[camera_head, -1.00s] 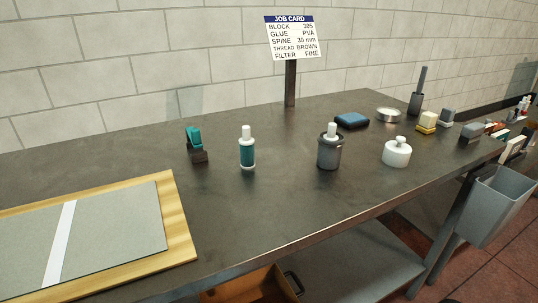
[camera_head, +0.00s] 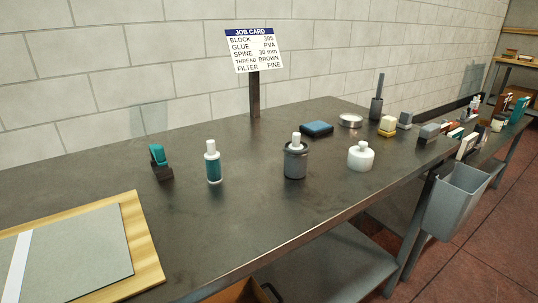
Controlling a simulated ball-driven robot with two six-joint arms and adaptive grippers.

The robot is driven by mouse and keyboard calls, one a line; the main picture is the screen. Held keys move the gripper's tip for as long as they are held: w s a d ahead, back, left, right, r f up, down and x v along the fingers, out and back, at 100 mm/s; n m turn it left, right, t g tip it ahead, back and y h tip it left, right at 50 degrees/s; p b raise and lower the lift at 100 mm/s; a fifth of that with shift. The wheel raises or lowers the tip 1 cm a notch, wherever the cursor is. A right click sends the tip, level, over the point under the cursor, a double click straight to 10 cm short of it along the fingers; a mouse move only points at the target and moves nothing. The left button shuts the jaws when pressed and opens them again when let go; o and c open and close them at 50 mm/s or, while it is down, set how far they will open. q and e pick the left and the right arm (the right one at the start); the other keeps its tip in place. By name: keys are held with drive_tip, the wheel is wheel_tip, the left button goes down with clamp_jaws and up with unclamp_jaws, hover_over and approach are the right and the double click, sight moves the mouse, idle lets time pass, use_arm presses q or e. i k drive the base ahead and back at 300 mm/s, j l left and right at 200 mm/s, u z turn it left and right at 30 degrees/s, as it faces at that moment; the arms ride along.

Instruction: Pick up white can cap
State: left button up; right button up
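A squat white can (camera_head: 361,159) with a small white knob-like cap (camera_head: 363,144) on top stands upright on the dark workbench (camera_head: 240,225), right of centre. To its left stands a dark grey pot (camera_head: 295,164) with a white top (camera_head: 296,140) rising out of it. Further left is a teal bottle (camera_head: 213,172) with a white neck and cap (camera_head: 211,146). I cannot tell for sure which white top the task names. Neither of my grippers is in view.
A wooden board with a grey cover (camera_head: 75,250) lies at the front left. A teal-and-black tool (camera_head: 160,162), a blue block (camera_head: 316,128), a metal dish (camera_head: 351,120) and a job card (camera_head: 255,50) are behind. A grey bin (camera_head: 455,200) hangs at the right edge. The front middle is clear.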

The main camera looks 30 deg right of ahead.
sight(361, 158)
drive_tip(key=z, duration=1.5)
drive_tip(key=i+l, duration=0.35)
drive_tip(key=l, duration=0.15)
drive_tip(key=i+l, duration=0.4)
drive_tip(key=l+u, duration=0.05)
drive_tip(key=l, duration=0.05)
